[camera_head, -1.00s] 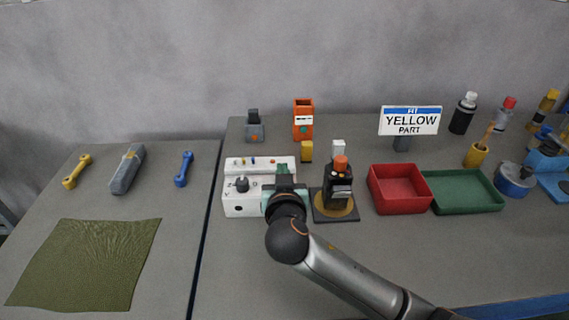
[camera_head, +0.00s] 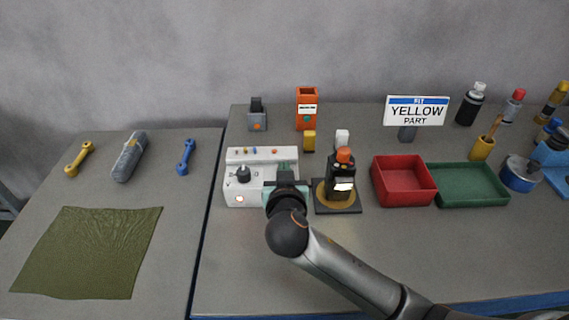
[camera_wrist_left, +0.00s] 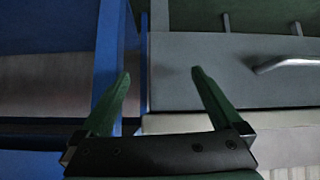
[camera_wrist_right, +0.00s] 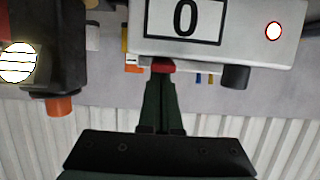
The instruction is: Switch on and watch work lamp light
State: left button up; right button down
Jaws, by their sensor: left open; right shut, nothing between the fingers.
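The work lamp (camera_head: 341,182) is a black upright body with an orange cap on a dark base, right of the white control box (camera_head: 232,186). Its front glows white, and it glows in the right wrist view (camera_wrist_right: 18,62) too. The box has a black knob (camera_head: 243,174) and a lit round indicator (camera_head: 239,198); the indicator shows red-rimmed in the right wrist view (camera_wrist_right: 273,31). My right gripper (camera_wrist_right: 162,72) is shut and empty, its tips at a red part (camera_wrist_right: 163,66) on the box's edge; contact is unclear. My left gripper (camera_wrist_left: 158,75) is open and empty.
A red tray (camera_head: 403,198) and a green tray (camera_head: 470,203) stand right of the lamp. An orange holder (camera_head: 307,108), a yellow block (camera_head: 309,141) and a sign (camera_head: 416,111) stand behind. The front of the bench is clear beside my right arm.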

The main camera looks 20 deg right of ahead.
jog(key=shift+f, duration=0.1)
jog(key=shift+w+d+r, duration=0.25)
jog(key=shift+w+r, duration=0.1)
jog(key=shift+w, duration=0.4)
pick_arm(q)
jog(key=shift+s+f, duration=0.1)
jog(key=shift+s, duration=0.2)
